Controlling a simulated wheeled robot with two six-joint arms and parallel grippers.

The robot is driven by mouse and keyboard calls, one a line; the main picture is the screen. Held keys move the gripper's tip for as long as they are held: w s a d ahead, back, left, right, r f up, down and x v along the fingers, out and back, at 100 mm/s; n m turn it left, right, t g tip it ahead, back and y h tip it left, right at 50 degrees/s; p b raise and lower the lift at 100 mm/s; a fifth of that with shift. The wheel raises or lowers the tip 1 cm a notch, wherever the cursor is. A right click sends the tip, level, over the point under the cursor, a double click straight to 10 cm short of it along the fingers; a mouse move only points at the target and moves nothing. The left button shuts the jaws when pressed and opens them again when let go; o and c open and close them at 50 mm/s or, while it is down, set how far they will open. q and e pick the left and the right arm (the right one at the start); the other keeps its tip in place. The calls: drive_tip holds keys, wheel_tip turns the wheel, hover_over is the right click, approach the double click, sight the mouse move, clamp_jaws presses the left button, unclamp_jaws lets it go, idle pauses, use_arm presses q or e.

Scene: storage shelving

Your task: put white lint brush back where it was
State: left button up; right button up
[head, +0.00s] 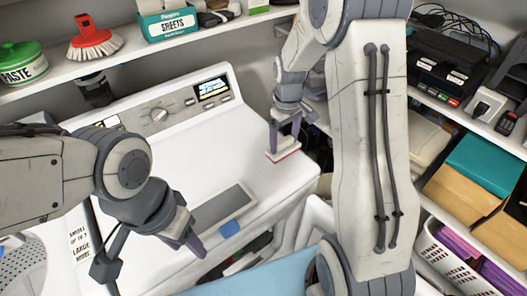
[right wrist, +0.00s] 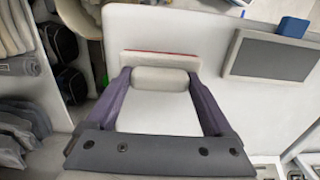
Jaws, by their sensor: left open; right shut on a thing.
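The white lint brush (head: 284,155) has a pale head with a red edge. It is at the right end of the white washing machine's top. My right gripper (head: 288,133) is shut on it from above. In the right wrist view the brush's white rounded part (right wrist: 160,79) sits between the two purple fingers of my right gripper (right wrist: 159,90). I cannot tell whether the brush touches the machine top. My left gripper (head: 152,254) is open and empty, over the front left of the machine.
The washing machine top (head: 215,140) is mostly clear, with a grey panel (head: 222,206) and a blue item (head: 229,229) near its front. The shelf behind holds a red brush (head: 92,40), a green paste tin (head: 20,63) and a sheets box (head: 168,22). Loaded shelves (head: 485,125) stand at right.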

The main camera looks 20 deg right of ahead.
drive_tip(key=w+a+f+p, duration=0.1)
drive_tip(key=w+a+f, duration=0.1)
drive_tip(key=w+a+f+p, duration=0.1)
drive_tip(key=w+a+f, duration=0.1)
drive_tip(key=shift+w+a, duration=0.25)
drive_tip(key=shift+w, duration=0.15)
wheel_tip(320, 180, down, 3)
drive_tip(key=shift+f+p, duration=0.1)
drive_tip(key=shift+p, duration=0.85)
drive_tip(key=shift+f, duration=0.45)
drive_tip(key=shift+f, duration=0.1)
